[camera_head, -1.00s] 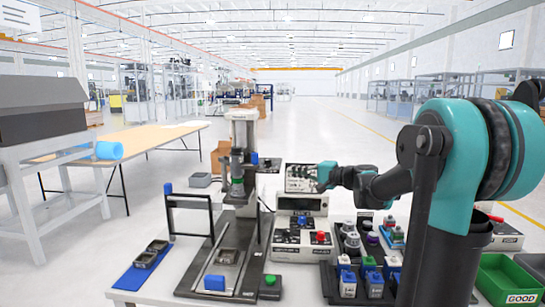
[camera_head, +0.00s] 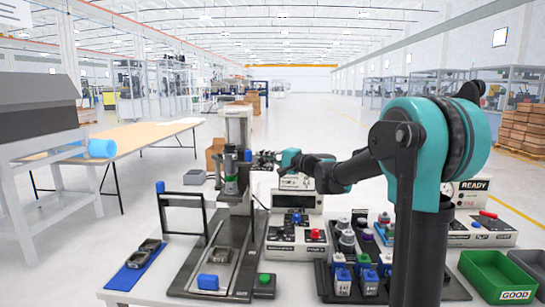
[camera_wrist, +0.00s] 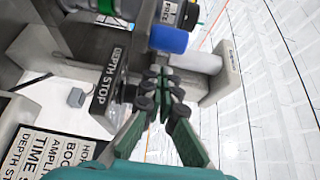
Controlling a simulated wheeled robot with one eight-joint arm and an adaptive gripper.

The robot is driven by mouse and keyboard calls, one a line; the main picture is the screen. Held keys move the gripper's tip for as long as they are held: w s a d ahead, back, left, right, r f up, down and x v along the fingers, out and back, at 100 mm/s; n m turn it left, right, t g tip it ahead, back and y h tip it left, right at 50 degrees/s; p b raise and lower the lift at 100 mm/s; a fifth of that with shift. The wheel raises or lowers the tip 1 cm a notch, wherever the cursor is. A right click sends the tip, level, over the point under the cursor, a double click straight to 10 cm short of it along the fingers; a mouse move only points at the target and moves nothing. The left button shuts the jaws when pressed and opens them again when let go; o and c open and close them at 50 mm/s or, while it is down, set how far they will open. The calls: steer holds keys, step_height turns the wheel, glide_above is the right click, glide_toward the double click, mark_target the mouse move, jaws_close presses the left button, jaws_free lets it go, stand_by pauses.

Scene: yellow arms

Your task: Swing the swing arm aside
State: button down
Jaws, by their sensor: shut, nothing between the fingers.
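A grey press (camera_head: 238,130) stands upright on a dark base plate. A blue-tipped part, which looks like the swing arm (camera_head: 248,156), sticks out at the right of its column. In the wrist view its blue end (camera_wrist: 168,38) is just beyond my fingertips, close to a black DEPTH STOP plate (camera_wrist: 108,80). My gripper (camera_wrist: 163,80) is shut and empty beside the press; I cannot tell whether it touches the blue end. In the head view my gripper (camera_head: 264,160) is small, right of the press column.
A black upright frame with a blue knob (camera_head: 160,187) stands left of the press. A control box with a red button (camera_head: 315,234) and a dark tray of several small parts (camera_head: 350,290) lie to the right. A green GOOD bin (camera_head: 492,280) is at the far right.

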steer(key=shift+s+a, duration=0.4)
steer(key=shift+a, duration=0.05)
steer(key=shift+s, duration=0.1)
